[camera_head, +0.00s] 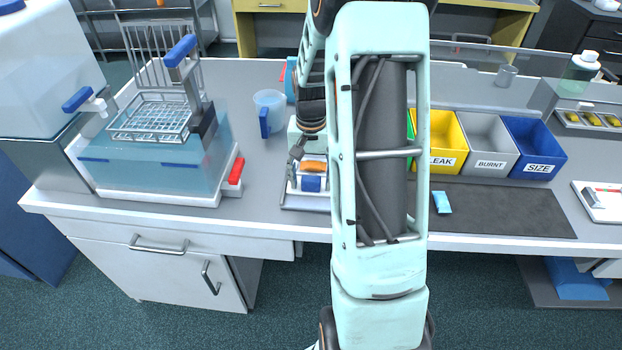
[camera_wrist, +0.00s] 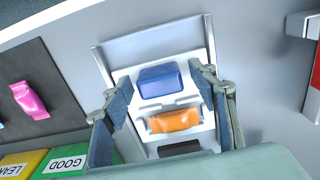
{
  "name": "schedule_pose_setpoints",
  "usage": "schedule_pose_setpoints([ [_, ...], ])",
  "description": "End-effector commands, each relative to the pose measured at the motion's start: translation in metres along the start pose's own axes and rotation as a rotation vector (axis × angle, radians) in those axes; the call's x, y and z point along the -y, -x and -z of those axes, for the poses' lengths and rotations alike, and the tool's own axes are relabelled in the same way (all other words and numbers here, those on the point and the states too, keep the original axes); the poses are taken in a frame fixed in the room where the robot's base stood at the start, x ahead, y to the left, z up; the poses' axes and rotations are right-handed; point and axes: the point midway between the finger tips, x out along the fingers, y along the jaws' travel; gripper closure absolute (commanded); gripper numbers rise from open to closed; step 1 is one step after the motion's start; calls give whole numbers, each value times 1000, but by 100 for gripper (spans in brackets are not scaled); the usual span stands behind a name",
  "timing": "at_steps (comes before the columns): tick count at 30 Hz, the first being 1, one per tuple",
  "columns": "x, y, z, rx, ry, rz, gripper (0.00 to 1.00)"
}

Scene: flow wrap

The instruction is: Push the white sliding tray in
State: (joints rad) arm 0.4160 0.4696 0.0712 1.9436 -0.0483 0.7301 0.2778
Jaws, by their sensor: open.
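The white sliding tray (camera_wrist: 166,103) shows in the wrist view on a grey metal base (camera_wrist: 150,48). A blue block (camera_wrist: 159,77) sits on it, with an orange packet (camera_wrist: 173,121) beside the block. In the head view the tray's blue block (camera_head: 312,184) and orange packet (camera_head: 314,166) show just left of my arm, which hides part of the fixture. My gripper (camera_wrist: 157,84) is open, with one finger at each side of the tray. Nothing is held between the fingers. I cannot tell whether either finger touches the tray.
Yellow (camera_head: 440,142), grey (camera_head: 487,146) and blue (camera_head: 533,148) bins stand right of my arm, behind a dark mat (camera_head: 510,208) with a light-blue packet (camera_head: 442,202). A water bath (camera_head: 150,165) with a wire basket stands left. A blue-handled beaker (camera_head: 270,108) stands behind the fixture.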

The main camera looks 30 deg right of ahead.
Motion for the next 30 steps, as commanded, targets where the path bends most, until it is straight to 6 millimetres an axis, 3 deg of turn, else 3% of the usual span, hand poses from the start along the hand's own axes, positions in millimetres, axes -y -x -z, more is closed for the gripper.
schedule_pose_setpoints([
  [5,0,18,1,-5,0,1,46],
  [18,0,104,1,-4,0,1,46],
  [24,0,119,1,-2,0,1,46],
  [30,0,120,0,-1,0,0,46],
])
